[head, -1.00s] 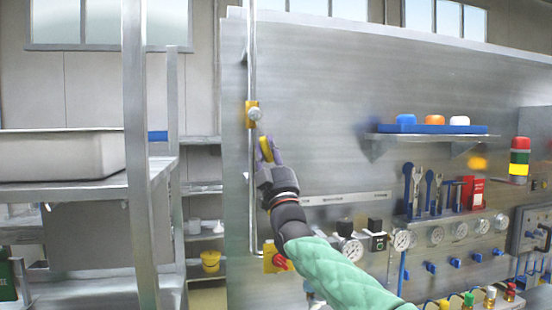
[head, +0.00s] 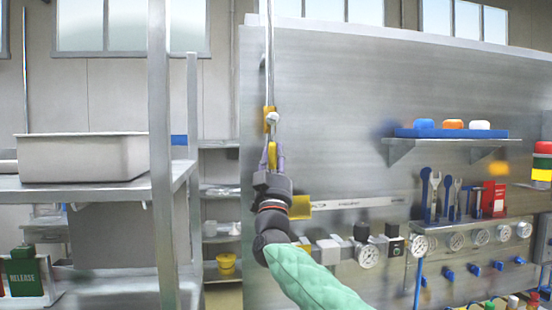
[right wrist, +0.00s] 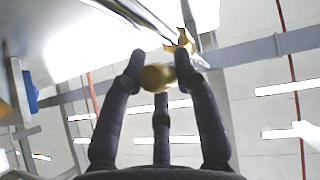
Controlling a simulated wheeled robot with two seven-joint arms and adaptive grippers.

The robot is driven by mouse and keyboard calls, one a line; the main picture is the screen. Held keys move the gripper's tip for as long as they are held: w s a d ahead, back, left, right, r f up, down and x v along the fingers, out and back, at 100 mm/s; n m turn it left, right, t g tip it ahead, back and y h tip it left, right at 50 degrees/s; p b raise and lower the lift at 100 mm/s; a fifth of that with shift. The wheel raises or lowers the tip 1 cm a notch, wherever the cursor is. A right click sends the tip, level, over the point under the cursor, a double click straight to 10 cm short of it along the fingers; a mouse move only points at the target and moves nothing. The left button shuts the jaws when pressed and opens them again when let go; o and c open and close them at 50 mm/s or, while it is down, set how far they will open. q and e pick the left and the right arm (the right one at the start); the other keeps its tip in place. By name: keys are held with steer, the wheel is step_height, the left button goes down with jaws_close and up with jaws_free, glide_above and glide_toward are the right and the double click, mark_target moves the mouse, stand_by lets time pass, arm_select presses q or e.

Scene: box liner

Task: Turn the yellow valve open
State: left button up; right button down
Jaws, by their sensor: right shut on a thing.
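The yellow valve handle (head: 272,155) hangs almost straight down from its round pivot (head: 273,118) on the thin vertical pipe in the head view. My right gripper (head: 271,160) is shut on the handle from below, with a finger on each side. In the right wrist view, the handle's rounded end (right wrist: 157,78) sits between the fingertips, and the yellow valve mount (right wrist: 183,42) shows just beyond. My left gripper is not in view.
The steel panel (head: 345,105) stands behind the pipe. A shelf with a blue tray (head: 450,133), hanging tools (head: 440,195) and several gauges (head: 457,240) are to the right. A metal rack holding a steel bin (head: 82,158) is on the left.

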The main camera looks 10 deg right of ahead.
steer(key=shift+w+a+f, duration=0.1)
steer(key=shift+a+f, duration=0.05)
steer(key=shift+f, duration=0.05)
steer(key=c, duration=0.9)
jaws_free()
steer(key=shift+r, duration=0.15)
steer(key=v, duration=1.2)
